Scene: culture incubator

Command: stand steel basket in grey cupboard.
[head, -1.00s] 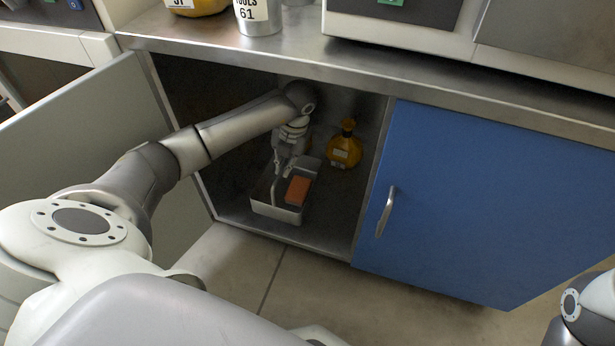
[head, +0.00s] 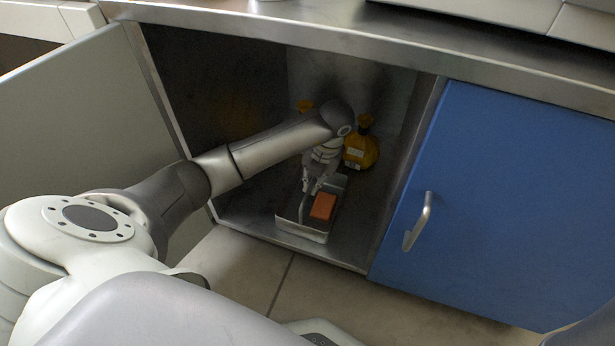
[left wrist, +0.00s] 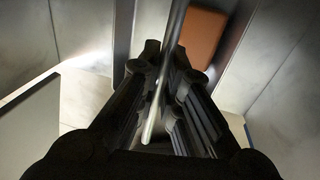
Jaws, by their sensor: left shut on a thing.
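The steel basket (head: 302,231) is an open metal box with a bar handle, inside the open cupboard (head: 341,254) near its front. An orange block (head: 323,206) lies in the basket and also shows in the left wrist view (left wrist: 203,35). My left gripper (head: 312,188) reaches into the cupboard and is shut on the basket's handle (left wrist: 165,80). The basket looks upright. I cannot tell whether its base touches the cupboard floor. My right gripper is out of view.
The grey door (head: 70,115) stands open at left. A blue door (head: 500,190) is closed at right.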

